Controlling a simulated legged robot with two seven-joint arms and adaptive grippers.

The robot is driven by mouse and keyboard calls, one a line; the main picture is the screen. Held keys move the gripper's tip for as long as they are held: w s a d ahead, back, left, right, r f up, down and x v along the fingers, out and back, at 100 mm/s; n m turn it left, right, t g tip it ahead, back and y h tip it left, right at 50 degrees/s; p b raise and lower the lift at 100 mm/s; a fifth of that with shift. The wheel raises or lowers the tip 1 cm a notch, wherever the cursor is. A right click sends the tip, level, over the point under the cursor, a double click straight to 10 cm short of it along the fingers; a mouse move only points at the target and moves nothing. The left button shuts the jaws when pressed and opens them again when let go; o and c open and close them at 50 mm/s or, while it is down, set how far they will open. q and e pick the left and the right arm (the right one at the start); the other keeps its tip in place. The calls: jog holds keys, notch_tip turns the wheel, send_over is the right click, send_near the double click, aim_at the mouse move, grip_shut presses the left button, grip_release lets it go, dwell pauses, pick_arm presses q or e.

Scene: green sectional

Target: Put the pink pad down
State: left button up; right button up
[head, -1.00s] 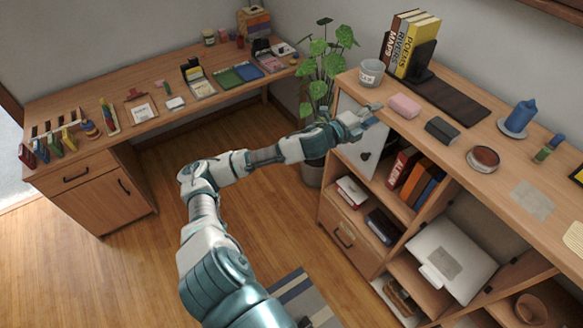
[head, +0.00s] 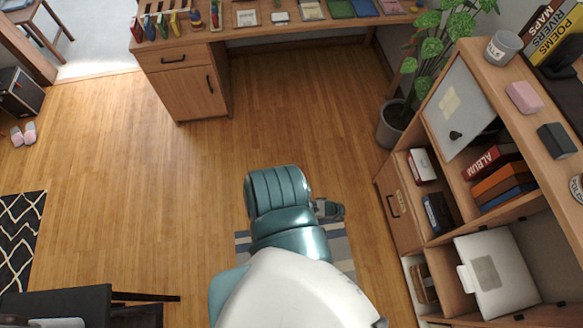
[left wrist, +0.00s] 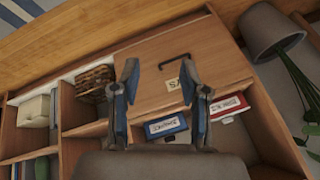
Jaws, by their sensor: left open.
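The pink pad (head: 524,97) is a small rounded block. It lies flat on the wooden top of the shelf unit (head: 545,140), between a grey cup and a dark block. My left gripper (head: 338,210) is low over the floor, left of the shelf unit and well away from the pad. In the left wrist view my left gripper (left wrist: 163,92) has its two blue-grey fingers apart with nothing between them. It faces the lower shelves. The pad does not show in that view. My right gripper is not in view.
The grey cup (head: 503,47) and dark block (head: 556,140) flank the pad. A potted plant (head: 392,125) stands at the shelf's far end. A drawer (left wrist: 180,65), basket (left wrist: 95,82) and boxes fill the lower shelves. The wooden floor (head: 150,190) is widely clear.

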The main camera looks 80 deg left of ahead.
pick_arm(q)
jog(key=s+d+f+n+g, duration=0.1)
jog(key=s+d+f, duration=0.2)
jog(key=s, duration=0.6)
jog(key=s+d+f+g, duration=0.2)
jog(key=s+d, duration=0.3)
jog(key=s, duration=0.4)
jog(key=s+d+f+n+g+h, duration=0.1)
jog(key=s+d+f, duration=0.3)
jog(key=s, duration=0.5)
jog(key=shift+d+f+n+g, duration=0.3)
jog(key=shift+d+f, duration=0.05)
jog(key=shift+f, duration=0.15)
jog(key=shift+w, duration=0.15)
jog(key=shift+c, duration=0.3)
jog(key=shift+w, duration=0.1)
